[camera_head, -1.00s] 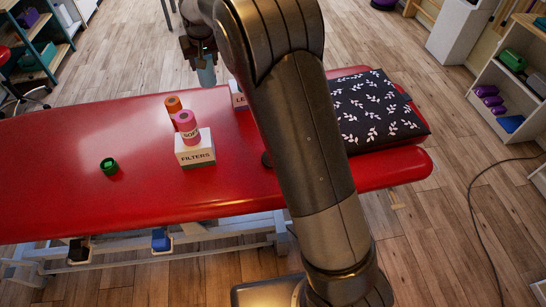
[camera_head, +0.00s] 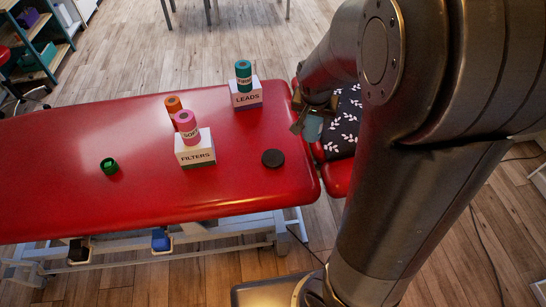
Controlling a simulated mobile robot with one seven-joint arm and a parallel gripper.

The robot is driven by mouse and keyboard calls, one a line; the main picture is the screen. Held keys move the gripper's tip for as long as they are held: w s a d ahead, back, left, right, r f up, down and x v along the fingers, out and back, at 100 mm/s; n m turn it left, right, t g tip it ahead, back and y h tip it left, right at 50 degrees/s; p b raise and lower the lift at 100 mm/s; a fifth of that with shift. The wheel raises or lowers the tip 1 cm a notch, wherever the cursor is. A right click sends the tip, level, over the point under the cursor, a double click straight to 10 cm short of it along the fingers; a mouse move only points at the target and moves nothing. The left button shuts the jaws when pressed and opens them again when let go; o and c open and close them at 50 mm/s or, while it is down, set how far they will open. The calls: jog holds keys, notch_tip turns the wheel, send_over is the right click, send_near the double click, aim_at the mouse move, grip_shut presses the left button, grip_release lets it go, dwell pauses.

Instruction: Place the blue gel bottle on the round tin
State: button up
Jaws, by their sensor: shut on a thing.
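My gripper (camera_head: 315,112) is shut on the blue gel bottle (camera_head: 313,128), which shows as a dull blue shape below the fingers. Its upper part is hidden by the gripper. They are at the right part of the red table, in front of the dark leaf-patterned cushion in the picture. The height of the bottle above the table cannot be told. The round tin (camera_head: 273,158) appears as a low, dark disc lying on the red table, to the left of and nearer than the bottle. Its top is bare, and the bottle is apart from it.
On the red table (camera_head: 60,185), a teal roll (camera_head: 243,75) stands on the LEADS box (camera_head: 247,97) and a pink roll (camera_head: 186,125) on the FILTERS box (camera_head: 195,155). An orange roll (camera_head: 173,105) is behind; a green ring (camera_head: 109,166) lies left. My arm hides much of the right side.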

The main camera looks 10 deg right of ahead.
aim_at(312, 125)
notch_tip(312, 125, down, 4)
jog(key=shift+r, duration=0.2)
jog(key=shift+w+a+f, duration=0.85)
jog(key=shift+a+f, duration=0.9)
jog(key=shift+f, duration=0.1)
jog(key=shift+w+a+f, duration=0.9)
jog(key=shift+a+f, duration=0.85)
jog(key=shift+f, duration=0.05)
jog(key=shift+w+a+f, duration=0.85)
jog(key=shift+a+f, duration=0.9)
jog(key=shift+f, duration=0.1)
jog(key=shift+f, duration=0.1)
jog(key=shift+f, duration=0.1)
jog(key=o, duration=1.2)
jog(key=shift+c, duration=0.2)
